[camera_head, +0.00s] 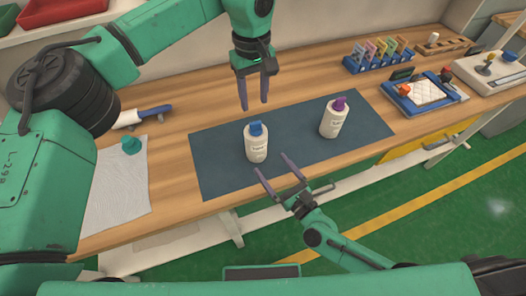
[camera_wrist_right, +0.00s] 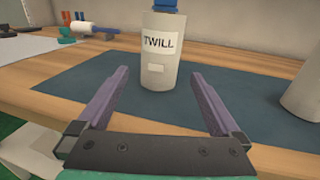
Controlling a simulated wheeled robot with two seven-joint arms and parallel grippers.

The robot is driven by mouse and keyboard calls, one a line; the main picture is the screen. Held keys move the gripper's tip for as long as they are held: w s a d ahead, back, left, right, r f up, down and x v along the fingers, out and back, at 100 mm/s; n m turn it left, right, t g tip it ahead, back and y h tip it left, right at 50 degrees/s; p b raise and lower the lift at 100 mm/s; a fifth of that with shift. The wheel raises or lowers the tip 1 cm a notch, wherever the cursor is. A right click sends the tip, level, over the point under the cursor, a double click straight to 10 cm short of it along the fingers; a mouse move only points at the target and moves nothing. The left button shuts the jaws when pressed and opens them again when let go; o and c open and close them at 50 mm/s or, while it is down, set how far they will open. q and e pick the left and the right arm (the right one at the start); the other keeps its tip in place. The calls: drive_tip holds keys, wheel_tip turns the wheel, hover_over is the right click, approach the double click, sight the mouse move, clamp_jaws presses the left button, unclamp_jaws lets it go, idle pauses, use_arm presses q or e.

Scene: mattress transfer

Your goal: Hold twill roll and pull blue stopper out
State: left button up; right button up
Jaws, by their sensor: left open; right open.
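The twill roll (camera_head: 257,148) is a white cylinder standing upright on the dark blue mat (camera_head: 219,174). Its blue stopper (camera_head: 256,128) sits in its top. In the right wrist view the roll (camera_wrist_right: 158,66) reads "TWILL", and only the lower part of the stopper (camera_wrist_right: 167,4) shows. My right gripper (camera_head: 273,163) is open and low at the mat's front edge. Its fingers point at the roll, which stands just beyond their tips, untouched.
A similar white roll (camera_head: 331,122) with a purple stopper (camera_head: 339,103) stands on the mat to the right. A white cloth (camera_head: 118,188) with a teal object (camera_head: 131,145) lies at left. A coloured rack (camera_head: 378,57) and blue tray (camera_head: 425,97) stand at back right.

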sight(255, 145)
use_arm(q)
drive_tip(key=shift+w+f, duration=0.1)
drive_tip(key=shift+w, duration=0.15)
use_arm(e)
drive_tip(key=x, duration=0.9)
drive_tip(key=shift+w+a, duration=0.1)
drive_tip(key=shift+w, duration=0.25)
use_arm(q)
drive_tip(key=shift+s, duration=0.15)
use_arm(e)
drive_tip(key=shift+w+a, duration=0.2)
drive_tip(key=shift+c, duration=0.3)
